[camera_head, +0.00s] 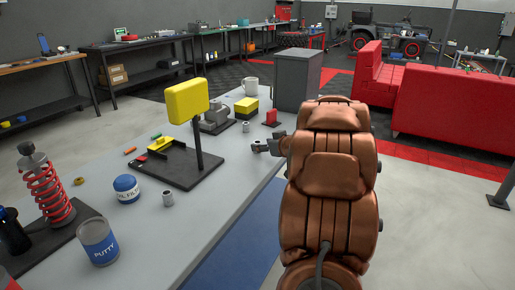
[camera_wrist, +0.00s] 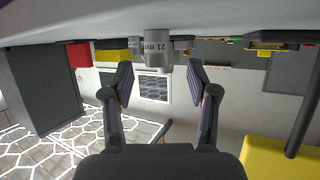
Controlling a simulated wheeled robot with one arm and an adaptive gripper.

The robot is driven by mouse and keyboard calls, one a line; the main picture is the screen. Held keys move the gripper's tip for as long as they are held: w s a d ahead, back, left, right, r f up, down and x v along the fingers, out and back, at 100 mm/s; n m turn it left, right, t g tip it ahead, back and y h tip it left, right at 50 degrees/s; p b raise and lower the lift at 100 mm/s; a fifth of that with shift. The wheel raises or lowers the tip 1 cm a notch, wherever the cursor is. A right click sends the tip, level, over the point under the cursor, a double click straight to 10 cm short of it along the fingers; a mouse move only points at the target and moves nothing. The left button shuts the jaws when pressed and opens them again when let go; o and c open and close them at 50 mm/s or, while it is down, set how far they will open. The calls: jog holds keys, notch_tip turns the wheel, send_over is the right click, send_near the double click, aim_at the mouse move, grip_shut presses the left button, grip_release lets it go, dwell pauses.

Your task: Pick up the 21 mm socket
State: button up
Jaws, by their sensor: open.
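The 21 mm socket (camera_wrist: 156,50) is a grey metal cylinder with its size printed on the side, seen upside down in the wrist view. It stands on the grey table ahead of my gripper (camera_wrist: 160,82), about centred between the two dark fingers. The fingers are spread and hold nothing. In the head view my gripper (camera_head: 265,146) is low by the table's right edge, with a small grey socket (camera_head: 246,155) just left of it. No label is readable there, so I cannot tell which socket is the 21 mm one.
A yellow display on a post (camera_head: 187,100), a yellow-black box (camera_head: 246,107), a red block (camera_head: 271,118) and a grey cabinet (camera_head: 297,79) stand around.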

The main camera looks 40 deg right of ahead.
aim_at(258, 142)
jog(key=shift+b+x, duration=0.3)
jog(key=shift+x, duration=2)
jog(key=shift+d, duration=0.15)
jog(key=shift+c, duration=0.4)
jog(key=shift+s, duration=0.1)
grip_shut()
